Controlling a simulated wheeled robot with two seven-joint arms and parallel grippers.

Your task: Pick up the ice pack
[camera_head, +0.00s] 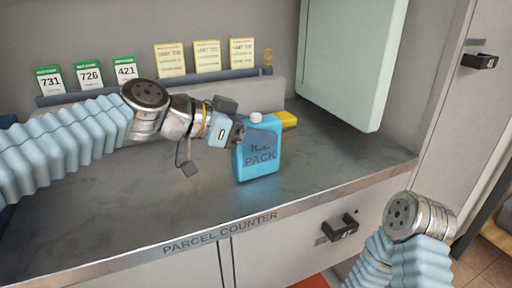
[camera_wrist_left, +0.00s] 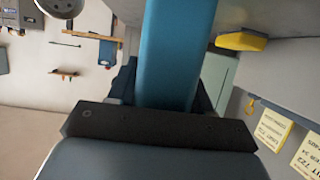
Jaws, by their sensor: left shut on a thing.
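The ice pack (camera_head: 257,164) is a blue flask-shaped block with a white cap and dark lettering. It stands upright on the grey parcel counter (camera_head: 190,214) in the head view. My left gripper (camera_head: 258,137) comes from the left and is shut on its upper part, just below the cap. In the left wrist view the ice pack (camera_wrist_left: 176,55) fills the middle as a blue band between the fingers. The gripper's fingers hide part of the lettering. My right arm shows at the lower right of the head view, but its gripper is out of sight.
A yellow object (camera_head: 287,119) lies just behind the ice pack. Numbered green-topped cards (camera_head: 88,76) and yellow cards (camera_head: 207,56) stand on a rail at the back. A pale green panel (camera_head: 347,60) hangs over the counter's right. The counter front is clear.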

